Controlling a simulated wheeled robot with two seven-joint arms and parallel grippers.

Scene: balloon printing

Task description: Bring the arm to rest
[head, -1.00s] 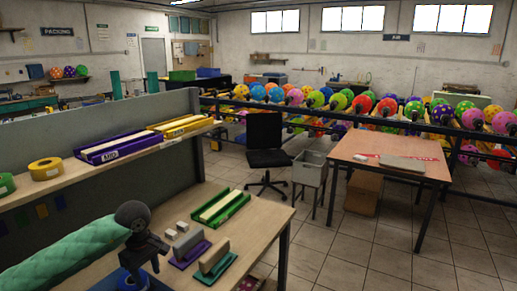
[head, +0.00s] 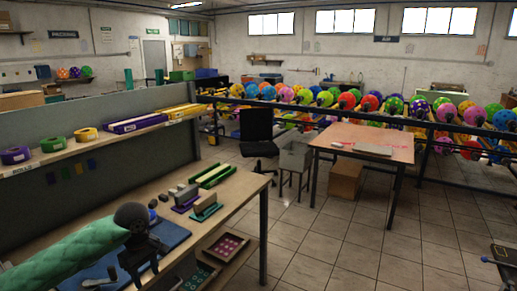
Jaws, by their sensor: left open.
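My left arm, in a quilted green sleeve, comes in from the lower left of the head view. It ends in a dark round wrist and my left gripper (head: 142,268), which is open over the blue mat (head: 170,238) on the near workbench (head: 238,190). I see nothing between its fingers.
Blocks on purple and green bases (head: 204,212) and a green tray (head: 214,175) lie on the bench behind the gripper. A shelf (head: 55,155) with tape rolls runs above the bench. A table (head: 362,139) and a black chair (head: 257,127) stand beyond open floor.

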